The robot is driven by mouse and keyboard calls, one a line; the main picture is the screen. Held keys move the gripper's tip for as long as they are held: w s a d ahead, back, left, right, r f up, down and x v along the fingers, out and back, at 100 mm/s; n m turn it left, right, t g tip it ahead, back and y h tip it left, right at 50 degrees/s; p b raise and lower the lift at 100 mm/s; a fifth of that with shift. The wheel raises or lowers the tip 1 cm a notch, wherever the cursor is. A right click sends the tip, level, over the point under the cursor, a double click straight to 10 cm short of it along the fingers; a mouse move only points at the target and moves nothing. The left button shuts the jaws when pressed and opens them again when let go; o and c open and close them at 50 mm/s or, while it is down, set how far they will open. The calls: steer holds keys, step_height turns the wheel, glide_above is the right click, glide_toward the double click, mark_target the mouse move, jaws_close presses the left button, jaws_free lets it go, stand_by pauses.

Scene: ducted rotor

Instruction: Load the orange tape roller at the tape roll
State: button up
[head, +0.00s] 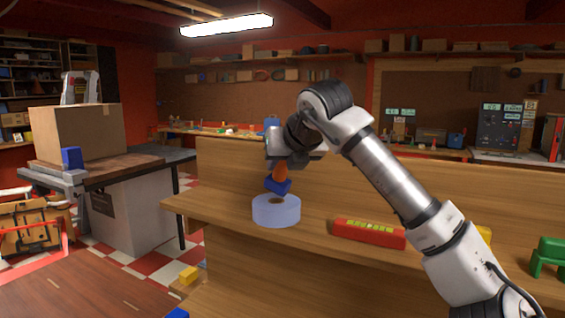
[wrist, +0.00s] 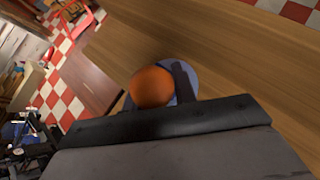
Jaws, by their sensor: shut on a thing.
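My gripper (head: 281,164) is shut on the orange tape roller (head: 279,174), which hangs below it with a blue part (head: 277,186) at its lower end. The tape roll (head: 276,213) is a pale blue, see-through short cylinder standing on the wooden bench, with a brown centre. The roller is over the roll; I cannot tell whether the blue part touches it. In the wrist view the roller shows as an orange round end (wrist: 152,87) beyond the dark gripper edge (wrist: 185,118). The roll (wrist: 187,80) is partly hidden behind it.
A red level-like bar (head: 368,233) lies on the bench (head: 225,190) to the right of the roll. A green object (head: 549,257) stands at the far right, and a yellow one (head: 484,234) shows behind my arm. The bench is clear left of the roll.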

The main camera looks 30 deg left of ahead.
steer(key=shift+f+b, duration=0.45)
steer(key=shift+f, duration=0.1)
stand_by(1.4)
steer(key=shift+r+p, duration=2.65)
steer(key=shift+r, duration=0.9)
steer(key=shift+s+f, duration=0.1)
steer(key=shift+f, duration=0.05)
